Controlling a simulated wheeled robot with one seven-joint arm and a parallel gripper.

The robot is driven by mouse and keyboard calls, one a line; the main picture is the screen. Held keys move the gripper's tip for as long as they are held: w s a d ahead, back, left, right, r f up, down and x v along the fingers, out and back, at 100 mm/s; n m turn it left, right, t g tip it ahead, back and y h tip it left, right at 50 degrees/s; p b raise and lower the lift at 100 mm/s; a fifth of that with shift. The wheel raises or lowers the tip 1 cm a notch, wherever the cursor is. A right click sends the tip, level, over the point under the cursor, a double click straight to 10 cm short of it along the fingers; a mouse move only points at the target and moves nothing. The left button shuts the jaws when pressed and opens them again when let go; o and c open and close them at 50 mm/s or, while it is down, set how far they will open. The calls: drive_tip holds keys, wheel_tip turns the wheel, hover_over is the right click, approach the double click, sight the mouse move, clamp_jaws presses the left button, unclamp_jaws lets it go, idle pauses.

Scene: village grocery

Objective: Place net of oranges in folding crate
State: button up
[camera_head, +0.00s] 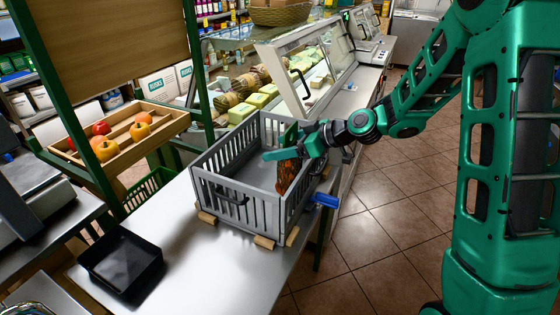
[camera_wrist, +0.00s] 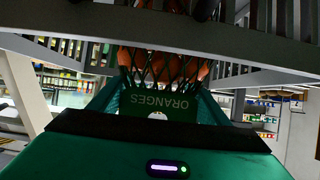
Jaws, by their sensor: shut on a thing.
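The net of oranges (camera_head: 288,174) hangs inside the right part of the grey folding crate (camera_head: 238,203), partly hidden by my gripper. The crate stands open on the metal counter. My gripper (camera_head: 280,154) reaches over the crate's right side and is shut on the net's top. In the wrist view, a green label reading "ORANGES" (camera_wrist: 158,103) sits between the fingers, with the netted oranges (camera_wrist: 165,66) beyond it and the crate's slatted wall (camera_wrist: 225,42) close by. I cannot tell whether the net touches the crate floor.
A black tray (camera_head: 122,262) lies on the counter at the front left. Small wooden blocks (camera_head: 264,242) sit by the crate's base, and a blue object (camera_head: 326,200) is at its right. A wooden fruit tray (camera_head: 130,138) and a glass display case (camera_head: 312,65) stand behind.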

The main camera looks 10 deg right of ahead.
drive_tip(key=shift+f, duration=2.35)
drive_tip(key=o, duration=2.1)
drive_tip(key=v, duration=1.2)
drive_tip(key=shift+s, duration=0.1)
